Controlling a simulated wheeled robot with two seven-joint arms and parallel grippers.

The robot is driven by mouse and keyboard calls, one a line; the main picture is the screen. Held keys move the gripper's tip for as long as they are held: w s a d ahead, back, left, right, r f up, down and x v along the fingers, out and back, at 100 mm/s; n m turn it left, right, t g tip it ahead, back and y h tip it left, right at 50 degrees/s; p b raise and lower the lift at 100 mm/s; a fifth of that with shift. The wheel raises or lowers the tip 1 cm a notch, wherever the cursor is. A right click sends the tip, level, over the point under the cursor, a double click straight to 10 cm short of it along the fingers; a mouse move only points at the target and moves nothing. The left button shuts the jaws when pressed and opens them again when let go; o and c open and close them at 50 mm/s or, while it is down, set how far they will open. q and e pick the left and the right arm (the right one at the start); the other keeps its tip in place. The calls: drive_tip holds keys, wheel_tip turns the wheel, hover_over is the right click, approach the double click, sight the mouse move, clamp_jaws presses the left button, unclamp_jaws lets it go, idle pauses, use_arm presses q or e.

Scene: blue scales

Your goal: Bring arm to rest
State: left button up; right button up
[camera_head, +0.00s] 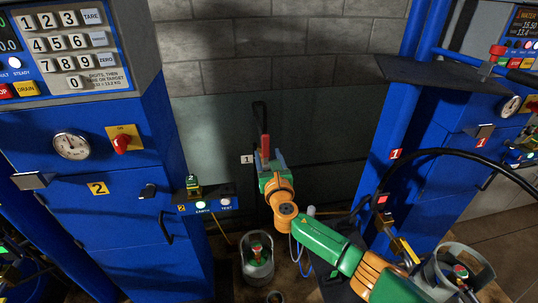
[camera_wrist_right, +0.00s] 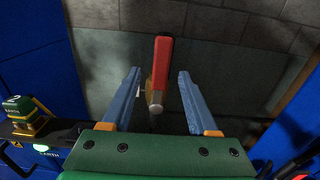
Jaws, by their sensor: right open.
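My right arm comes in from the lower right of the head view, green and orange. My right gripper (camera_head: 270,157) is raised in front of the dark lower wall. In the right wrist view the right gripper (camera_wrist_right: 158,78) has its two blue fingers well apart. A red-handled lever (camera_wrist_right: 163,62) with a metal end shows in the gap between them, with space on both sides. The same lever (camera_head: 265,147) shows at the fingertips in the head view. How deep it sits between the fingers I cannot tell. My left gripper does not show.
A blue scale cabinet marked 2 (camera_head: 97,189) stands on the left, with a keypad (camera_head: 71,45) above. Another blue cabinet (camera_head: 440,175) stands on the right, with a dark shelf (camera_head: 440,73) and a black hose (camera_head: 455,152). A gas cylinder (camera_head: 257,270) stands below the gripper.

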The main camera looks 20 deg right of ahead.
drive_tip(key=shift+v, duration=1)
drive_tip(key=shift+w+f, duration=0.1)
